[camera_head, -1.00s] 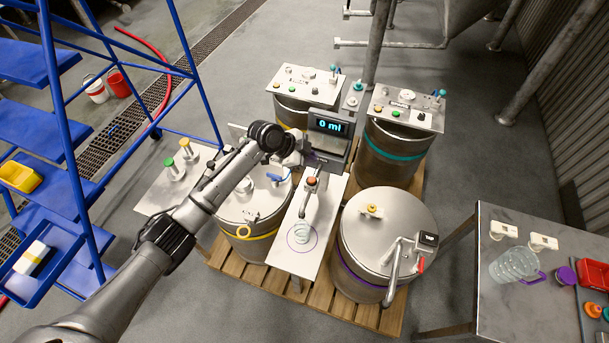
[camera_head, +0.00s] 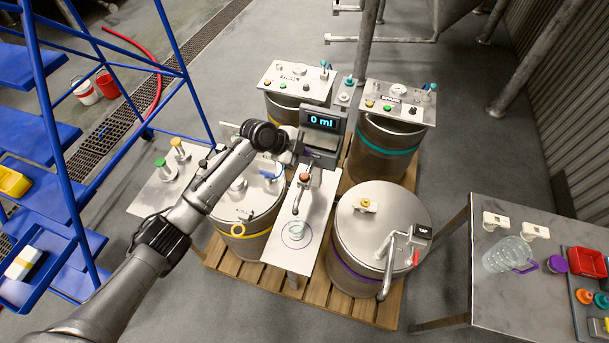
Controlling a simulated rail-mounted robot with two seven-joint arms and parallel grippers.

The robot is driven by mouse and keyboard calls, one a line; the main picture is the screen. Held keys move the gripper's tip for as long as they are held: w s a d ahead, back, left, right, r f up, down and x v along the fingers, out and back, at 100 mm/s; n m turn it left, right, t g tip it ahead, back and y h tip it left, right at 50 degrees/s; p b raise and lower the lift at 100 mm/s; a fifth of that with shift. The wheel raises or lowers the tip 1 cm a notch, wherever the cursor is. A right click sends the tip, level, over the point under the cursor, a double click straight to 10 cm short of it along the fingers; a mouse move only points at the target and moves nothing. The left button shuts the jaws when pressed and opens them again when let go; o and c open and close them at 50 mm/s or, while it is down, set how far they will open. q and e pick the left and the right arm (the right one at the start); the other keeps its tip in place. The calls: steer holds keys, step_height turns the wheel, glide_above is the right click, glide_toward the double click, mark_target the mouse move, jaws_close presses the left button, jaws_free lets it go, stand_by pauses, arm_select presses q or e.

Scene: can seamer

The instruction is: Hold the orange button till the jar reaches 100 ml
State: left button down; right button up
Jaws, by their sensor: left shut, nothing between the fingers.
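The orange button (camera_head: 304,177) sits on top of the dispensing spout in the middle of the scene. The small clear jar (camera_head: 297,229) stands below the spout, inside a ring marked on the pale plate (camera_head: 319,213). The display (camera_head: 321,121) behind the button reads 0 ml. My left gripper (camera_head: 313,160) is shut and empty, just behind and above the button in the picture. It appears apart from the button, though its fingertips are small and hard to make out. My right gripper is not in view.
A steel drum with a yellow band (camera_head: 246,238) stands left of the plate, and one with a purple band (camera_head: 349,275) stands right. Two control panels (camera_head: 297,84) (camera_head: 394,103) top the rear drums. A side table (camera_head: 510,297) holds a clear jug (camera_head: 508,255). Blue steps (camera_head: 45,147) stand left.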

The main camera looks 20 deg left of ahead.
arm_select(q)
steer(key=b, duration=0.5)
glide_above(304, 177)
step_height(304, 177, down, 7)
steer(key=shift+f, duration=0.1)
steer(key=shift+f+b, duration=0.45)
steer(key=shift+f, duration=0.25)
stand_by(0.6)
stand_by(0.6)
